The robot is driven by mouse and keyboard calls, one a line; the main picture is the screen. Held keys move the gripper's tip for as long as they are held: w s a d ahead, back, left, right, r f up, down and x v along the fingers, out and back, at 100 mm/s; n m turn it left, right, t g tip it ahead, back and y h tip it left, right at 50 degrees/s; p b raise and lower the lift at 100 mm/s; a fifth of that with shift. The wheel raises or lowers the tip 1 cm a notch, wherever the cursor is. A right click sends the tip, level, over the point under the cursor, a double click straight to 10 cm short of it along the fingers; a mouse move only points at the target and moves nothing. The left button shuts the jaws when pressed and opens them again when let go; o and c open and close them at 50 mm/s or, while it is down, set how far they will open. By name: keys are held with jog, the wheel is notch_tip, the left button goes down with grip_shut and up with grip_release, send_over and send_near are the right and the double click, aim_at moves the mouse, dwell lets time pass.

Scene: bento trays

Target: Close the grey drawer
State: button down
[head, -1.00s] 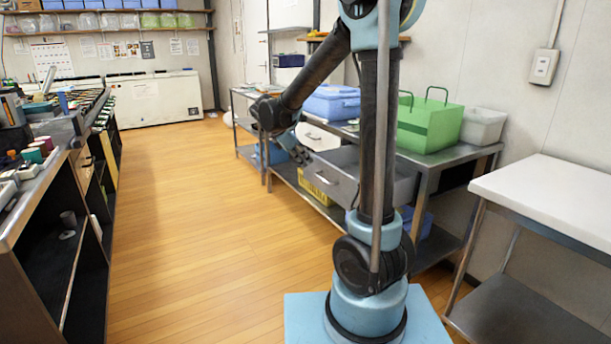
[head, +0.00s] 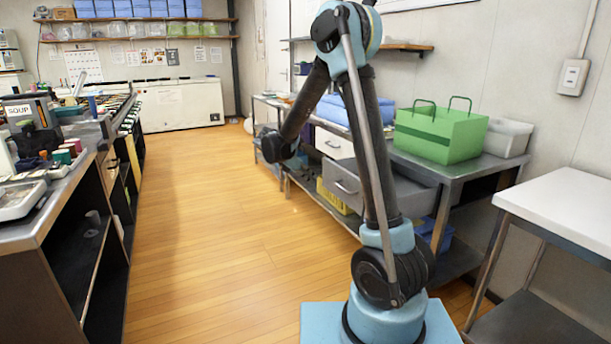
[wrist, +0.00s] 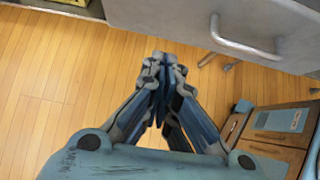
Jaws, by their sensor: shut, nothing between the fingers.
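The grey drawer (head: 345,186) is under the steel table, below a white drawer front. It sticks out from the table toward the aisle, partly hidden behind my arm. In the wrist view its flat grey front (wrist: 190,22) fills the top, with a bar handle (wrist: 245,45) at right. My gripper (wrist: 163,62) has its fingertips together, with nothing between them, just below the drawer front's edge in the picture. I cannot tell whether it touches the drawer. In the head view the gripper is mostly hidden beyond my forearm.
A green box (head: 440,135) and a pale bin (head: 507,138) stand on the steel table. A white-topped table (head: 565,205) stands at right. A yellow crate (head: 348,203) sits beneath the drawer. The wooden floor aisle (head: 200,225) at left is clear.

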aim_at(333, 187)
jog(key=w+d+f, duration=0.1)
jog(key=d, duration=0.1)
jog(key=w+d+f, duration=0.1)
jog(key=d, duration=0.1)
jog(key=w+d+f, duration=0.1)
jog(key=d, duration=0.1)
jog(key=shift+w+d+f, duration=0.1)
jog(key=shift+d+f, duration=0.05)
jog(key=shift+d, duration=0.15)
